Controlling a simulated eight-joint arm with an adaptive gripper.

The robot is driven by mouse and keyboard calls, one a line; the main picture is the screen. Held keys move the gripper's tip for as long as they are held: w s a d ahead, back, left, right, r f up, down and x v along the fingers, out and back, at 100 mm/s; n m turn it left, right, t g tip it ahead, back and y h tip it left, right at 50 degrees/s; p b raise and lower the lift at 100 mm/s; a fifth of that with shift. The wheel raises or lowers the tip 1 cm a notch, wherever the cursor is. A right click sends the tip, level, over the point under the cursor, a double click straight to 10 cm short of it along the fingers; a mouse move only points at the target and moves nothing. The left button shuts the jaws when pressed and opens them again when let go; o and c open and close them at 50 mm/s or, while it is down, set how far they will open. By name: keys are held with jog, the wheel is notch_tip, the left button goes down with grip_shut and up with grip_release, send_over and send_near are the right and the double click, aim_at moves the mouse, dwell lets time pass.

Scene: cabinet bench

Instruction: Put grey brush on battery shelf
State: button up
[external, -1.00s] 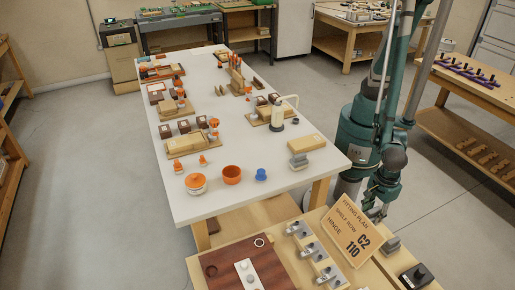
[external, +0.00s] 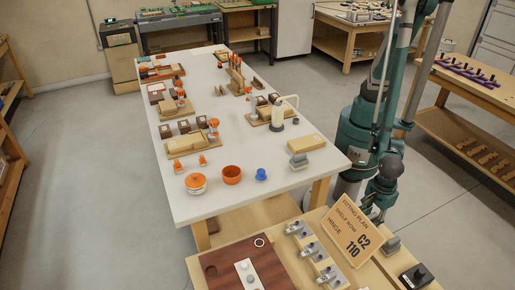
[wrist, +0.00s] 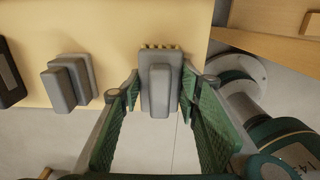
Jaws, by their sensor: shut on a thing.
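The grey brush (wrist: 160,85) is a grey block with a raised grip and short tan bristles along its far end. In the wrist view it sits between the green fingers of my gripper (wrist: 160,95), which is shut on it. It is over the edge of the pale wooden bench, with grey floor visible below; whether it touches the bench I cannot tell. In the external view my gripper is low beside the front bench, mostly hidden behind the sign card, and the held brush cannot be made out. I cannot identify a battery shelf in either view.
A similar grey stepped block (external: 390,245) and a black box (external: 414,276) stand on the front bench. The wooden sign card (external: 352,233) stands beside them. Metal hinge parts (external: 312,250) and a dark board (external: 240,270) lie left. The long white table (external: 265,195) holds several items.

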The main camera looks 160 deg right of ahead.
jog(key=o, duration=1)
jog(key=shift+f, duration=0.1)
jog(key=shift+c, duration=0.2)
jog(key=shift+r+p, duration=1.95)
jog(key=shift+r, duration=4.2)
jog(key=r, duration=0.1)
notch_tip(320, 180, up, 16)
jog(key=m+t, duration=0.3)
jog(key=m, duration=0.9)
send_over(371, 215)
jog(key=s+d, duration=0.4)
jog(key=s+d+r+m+t, duration=0.4)
jog(key=s+r+m, duration=0.7)
jog(key=m, duration=0.4)
jog(key=shift+s+r, duration=0.2)
jog(key=shift+r, duration=0.05)
